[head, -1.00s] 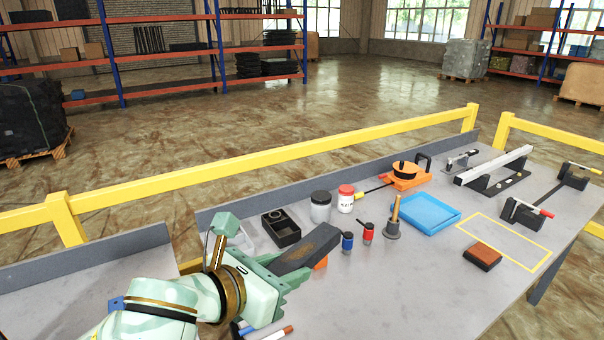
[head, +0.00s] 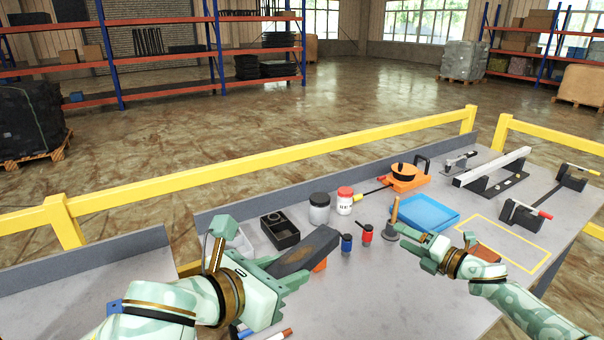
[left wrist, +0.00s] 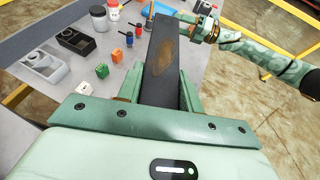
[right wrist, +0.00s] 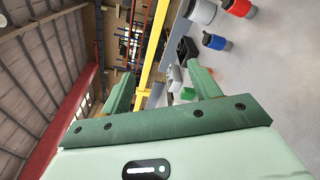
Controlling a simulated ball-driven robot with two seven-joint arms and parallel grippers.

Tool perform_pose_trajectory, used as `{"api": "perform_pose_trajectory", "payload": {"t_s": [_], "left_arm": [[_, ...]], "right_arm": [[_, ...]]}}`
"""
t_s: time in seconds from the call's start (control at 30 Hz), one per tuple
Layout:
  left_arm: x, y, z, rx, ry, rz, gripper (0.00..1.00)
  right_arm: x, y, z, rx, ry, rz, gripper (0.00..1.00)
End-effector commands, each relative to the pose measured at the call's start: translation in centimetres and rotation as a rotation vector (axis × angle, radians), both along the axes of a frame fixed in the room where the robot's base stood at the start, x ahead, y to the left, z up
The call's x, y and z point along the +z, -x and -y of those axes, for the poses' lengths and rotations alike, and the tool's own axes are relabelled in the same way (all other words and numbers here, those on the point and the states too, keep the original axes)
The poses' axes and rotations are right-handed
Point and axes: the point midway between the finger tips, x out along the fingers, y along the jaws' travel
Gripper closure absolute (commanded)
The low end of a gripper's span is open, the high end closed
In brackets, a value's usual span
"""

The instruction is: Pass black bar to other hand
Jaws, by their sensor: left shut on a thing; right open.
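The black bar (head: 305,252) has a brown worn patch on top. My left gripper (head: 278,275) is shut on its near end and holds it above the table, pointing toward the back right. In the left wrist view the bar (left wrist: 163,62) extends forward from between the fingers. My right gripper (head: 412,243) is open and empty, to the right of the bar and apart from it, near the wooden-handled tool. The right wrist view shows nothing between its fingers (right wrist: 155,88); the bar cannot be made out there.
The table (head: 370,300) holds a black bin (head: 279,232), grey jar (head: 319,209), red-lidded jar (head: 345,201), small red and blue bottles (head: 366,234), a wooden-handled tool (head: 394,212) and blue tray (head: 432,212). A reddish-brown block (head: 487,253) is partly behind my right arm. Table space in front is clear.

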Motion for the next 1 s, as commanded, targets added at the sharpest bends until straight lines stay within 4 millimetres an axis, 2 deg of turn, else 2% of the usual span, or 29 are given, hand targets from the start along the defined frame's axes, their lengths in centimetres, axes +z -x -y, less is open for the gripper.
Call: {"api": "perform_pose_trajectory", "payload": {"t_s": [0.03, 0.1, 0.27, 0.4, 0.5, 0.6, 0.7, 0.83, 1.0], "left_arm": [[0.1, 0.0, 0.0, 0.000, 0.001, 0.002, 0.95], [0.1, 0.0, 0.0, 0.000, 0.001, 0.002, 0.95], [0.1, 0.0, 0.0, 0.000, 0.001, 0.002, 0.95], [0.1, 0.0, 0.0, 0.000, 0.001, 0.002, 0.95], [0.1, 0.0, 0.0, 0.000, 0.001, 0.002, 0.95], [0.1, 0.0, 0.0, 0.000, 0.001, 0.002, 0.95], [0.1, 0.0, 0.0, 0.000, 0.001, 0.002, 0.95], [0.1, 0.0, 0.0, 0.000, 0.001, 0.002, 0.95], [0.1, 0.0, 0.0, 0.000, 0.001, 0.002, 0.95]], "right_arm": [[2.4, -0.3, -3.2, 0.091, 0.039, 0.068, 0.38], [5.2, -0.1, -7.3, 0.221, 0.108, 0.165, 0.38], [11.5, 2.1, -16.7, 0.547, 0.295, 0.419, 0.38], [16.7, 6.3, -24.3, 0.894, 0.526, 0.694, 0.38], [19.6, 10.6, -28.4, 1.201, 0.764, 0.915, 0.38], [21.4, 13.9, -29.8, 1.495, 1.019, 1.075, 0.38], [22.8, 15.9, -29.4, 1.748, 1.261, 1.150, 0.38], [24.9, 17.0, -27.7, 1.985, 1.511, 1.141, 0.38], [26.6, 17.6, -26.1, 2.135, 1.679, 1.079, 0.38]]}}
